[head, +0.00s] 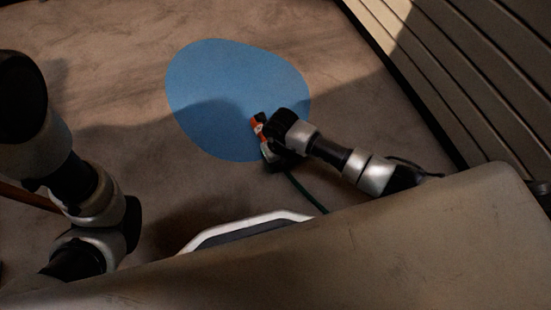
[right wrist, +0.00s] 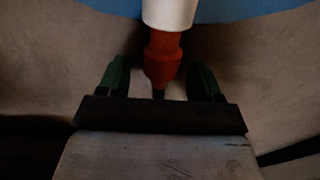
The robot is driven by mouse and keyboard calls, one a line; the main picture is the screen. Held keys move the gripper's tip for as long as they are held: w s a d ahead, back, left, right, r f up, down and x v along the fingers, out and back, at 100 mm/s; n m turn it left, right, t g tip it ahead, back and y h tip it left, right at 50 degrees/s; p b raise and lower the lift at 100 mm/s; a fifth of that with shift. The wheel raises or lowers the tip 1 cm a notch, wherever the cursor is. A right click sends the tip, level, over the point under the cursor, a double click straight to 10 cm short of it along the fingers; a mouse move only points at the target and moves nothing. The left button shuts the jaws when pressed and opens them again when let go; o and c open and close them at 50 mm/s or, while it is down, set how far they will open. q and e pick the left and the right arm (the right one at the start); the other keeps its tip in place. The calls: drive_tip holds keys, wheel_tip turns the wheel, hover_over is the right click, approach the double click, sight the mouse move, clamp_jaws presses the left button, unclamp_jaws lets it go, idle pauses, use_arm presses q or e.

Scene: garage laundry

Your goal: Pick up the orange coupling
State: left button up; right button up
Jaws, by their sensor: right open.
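The orange coupling (right wrist: 162,58) shows in the right wrist view with a white cylindrical part (right wrist: 170,12) at its far end. Its near end reaches between the two fingers of my right gripper (right wrist: 160,80), which is open with a gap on each side. In the head view the orange coupling (head: 257,126) is small, over the lower right part of a blue round patch (head: 215,85). My right gripper (head: 267,145) is right at it and partly hides it. My left arm is at the left, but its gripper does not show.
A dark green hose or cable (head: 306,193) runs from near the right gripper down to the right. A slatted wall or door (head: 480,70) stands at the right. A large brownish surface fills the bottom foreground. The floor (head: 110,60) left of the blue patch is clear.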

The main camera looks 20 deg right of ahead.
drive_tip(key=shift+f, duration=0.2)
drive_tip(key=c, duration=1)
drive_tip(key=shift+c, duration=0.2)
